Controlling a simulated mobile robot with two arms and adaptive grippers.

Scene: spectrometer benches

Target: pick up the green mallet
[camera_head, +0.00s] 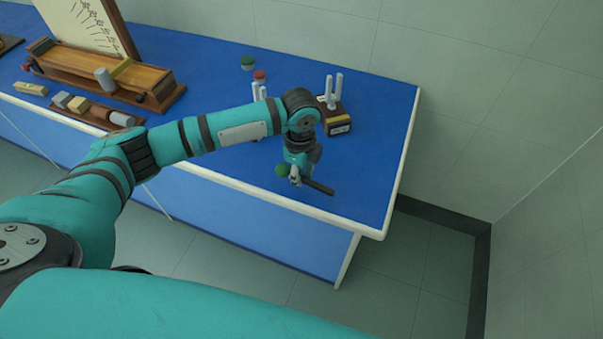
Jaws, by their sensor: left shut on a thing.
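The green mallet (282,170) is at the right part of the blue bench, near its front edge. Its green head shows left of my left gripper (295,178), and a dark handle sticks out to the lower right. My left gripper points down and is shut on the mallet. The gripper hides the middle of the mallet. I cannot tell whether the mallet touches the bench top or is just above it. My right gripper is not in view.
On the blue bench (370,180) behind my left arm stand a small box with white prongs (338,122), a green-topped item (248,63) and a red-topped item (259,76). A wooden rack (105,70) and small blocks (77,104) are at left. The bench's right end is clear.

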